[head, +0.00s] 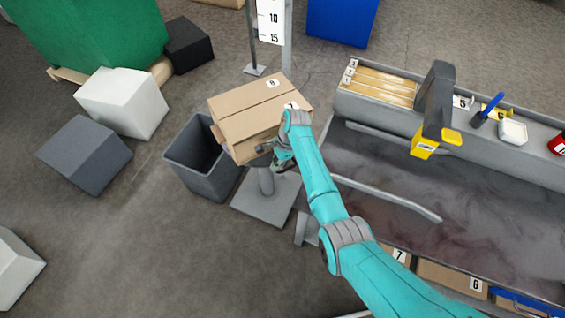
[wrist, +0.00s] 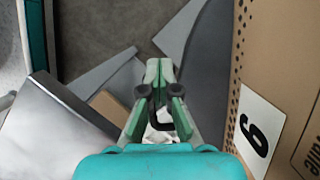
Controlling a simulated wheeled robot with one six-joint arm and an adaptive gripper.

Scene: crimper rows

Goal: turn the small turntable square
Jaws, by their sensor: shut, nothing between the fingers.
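A cardboard box (head: 238,128) rests on top of a grey pedestal (head: 266,182) with a square base plate (head: 251,207). The small turntable's top is hidden under the box, so I cannot tell its angle directly. The box looks askew to the base plate. My gripper (head: 283,162) is low beside the box's near right side, shut and empty. In the wrist view my gripper (wrist: 159,70) points down past the box (wrist: 285,70), whose labelled side stands close on the right. I cannot tell whether they touch.
An open grey bin (head: 205,165) stands just left of the pedestal. A bench (head: 440,190) with bent rails lies to the right, with a black and yellow tool (head: 434,105) on it. A white block (head: 122,102) and a grey block (head: 85,154) are at left.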

